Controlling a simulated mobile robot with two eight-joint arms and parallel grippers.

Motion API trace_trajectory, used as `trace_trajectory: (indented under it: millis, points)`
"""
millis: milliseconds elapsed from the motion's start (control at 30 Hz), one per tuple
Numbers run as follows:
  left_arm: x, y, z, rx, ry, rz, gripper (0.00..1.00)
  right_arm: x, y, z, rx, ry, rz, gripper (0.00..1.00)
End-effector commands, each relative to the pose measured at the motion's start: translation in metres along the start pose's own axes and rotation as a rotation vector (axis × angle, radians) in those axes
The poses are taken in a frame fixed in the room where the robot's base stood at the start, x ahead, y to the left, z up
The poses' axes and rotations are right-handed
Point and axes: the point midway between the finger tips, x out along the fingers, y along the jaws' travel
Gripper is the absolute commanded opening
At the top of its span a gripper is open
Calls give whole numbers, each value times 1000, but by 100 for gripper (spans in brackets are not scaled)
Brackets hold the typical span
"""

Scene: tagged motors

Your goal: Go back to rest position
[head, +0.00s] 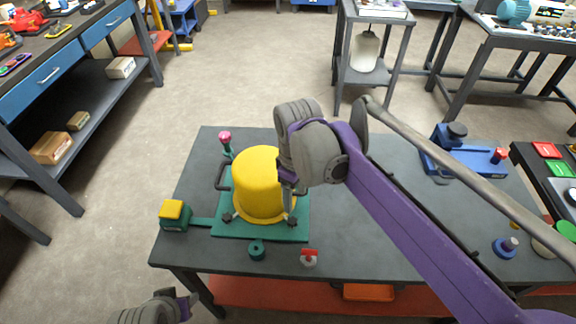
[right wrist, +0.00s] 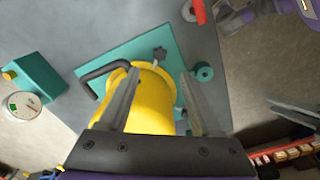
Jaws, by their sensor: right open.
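A yellow cylindrical motor housing (head: 258,185) stands on a green base plate (head: 232,228) on the dark grey table. My right gripper (head: 287,196) is at the right side of the housing, with its arm crossing from the lower right. In the right wrist view the right fingers (right wrist: 160,88) are apart with nothing gripped, and the yellow housing (right wrist: 152,108) shows between and behind them. Whether a finger touches it cannot be told. My left gripper (head: 186,303) shows only partly at the bottom edge, in front of the table, and its jaws are unclear.
On the table (head: 350,235) are a green box with a yellow top (head: 173,214), a green ring (head: 257,249), a red and white piece (head: 309,257), a pink-topped post (head: 225,140) and a blue fixture (head: 465,153). A blue-drawer workbench (head: 65,68) stands at the left.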

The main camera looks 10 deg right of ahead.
Motion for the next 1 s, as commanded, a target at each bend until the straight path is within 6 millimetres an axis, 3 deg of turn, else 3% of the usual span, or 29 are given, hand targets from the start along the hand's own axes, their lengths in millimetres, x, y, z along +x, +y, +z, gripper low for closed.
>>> trace_trajectory:
  millis: [267,467,700,800,1000]
  points:
    - [-2,0,-2,0,1,0,47,-1,-1,7,28,13,10,65]
    - [-16,0,-12,0,8,0,47,0,-14,52,238,121,75,65]
    - [-36,0,-28,0,19,0,47,23,-37,116,574,317,155,65]
    - [-41,0,-32,0,23,0,47,34,-44,132,673,381,172,65]
    - [-44,0,-36,0,26,0,47,46,-51,147,764,444,184,65]
